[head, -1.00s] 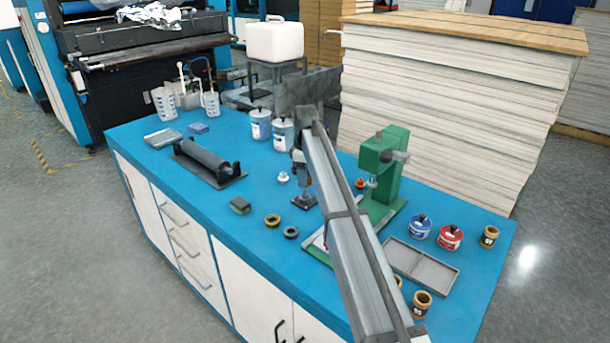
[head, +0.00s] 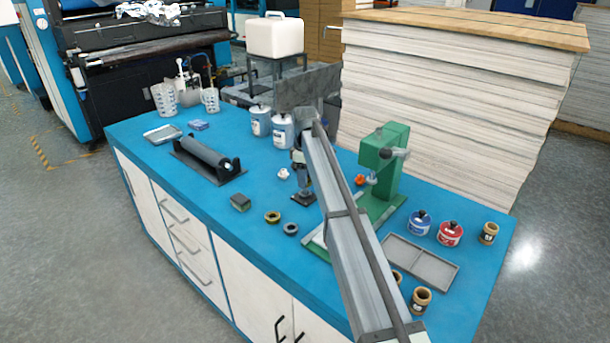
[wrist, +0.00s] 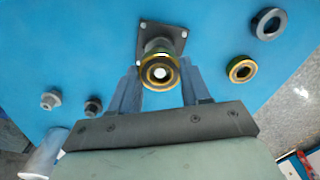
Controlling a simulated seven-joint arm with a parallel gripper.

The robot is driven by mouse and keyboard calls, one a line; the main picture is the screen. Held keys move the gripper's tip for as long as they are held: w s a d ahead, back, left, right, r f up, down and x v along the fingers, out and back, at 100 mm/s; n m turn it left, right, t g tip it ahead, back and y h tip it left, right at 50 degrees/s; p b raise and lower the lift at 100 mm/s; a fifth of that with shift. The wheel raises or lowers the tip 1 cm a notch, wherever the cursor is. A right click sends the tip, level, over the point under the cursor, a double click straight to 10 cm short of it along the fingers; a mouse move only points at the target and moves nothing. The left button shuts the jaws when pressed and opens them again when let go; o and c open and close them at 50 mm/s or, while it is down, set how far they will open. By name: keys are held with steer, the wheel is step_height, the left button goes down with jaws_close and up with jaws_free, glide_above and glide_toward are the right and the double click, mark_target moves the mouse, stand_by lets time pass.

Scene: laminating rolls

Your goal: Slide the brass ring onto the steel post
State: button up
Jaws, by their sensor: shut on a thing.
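A brass ring (wrist: 148,75) is between the fingers of my gripper (wrist: 160,68), which is shut on it. The steel post (wrist: 162,73) shows as a bright round end inside the ring's hole in the wrist view. Its dark square base plate (wrist: 176,34), bolted at the corners, lies on the blue bench. The plate also shows in the head view (head: 303,198), under my gripper (head: 302,186). The ring looks roughly in line with the post. I cannot tell whether it is around the post or just above it. My gripper hides most of both in the head view.
A second brass-coloured ring (head: 272,216) and a grey ring (head: 290,229) lie on the bench near the post. A dark roller (head: 208,158) is to the left, a green press (head: 384,165) to the right. A grey tray (head: 440,273) is at the front right.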

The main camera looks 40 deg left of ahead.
steer(key=shift+f, duration=0.95)
stand_by(0.4)
steer(key=o, duration=1.2)
steer(key=shift+o, duration=0.4)
steer(key=o, duration=0.4)
steer(key=shift+r, duration=4.5)
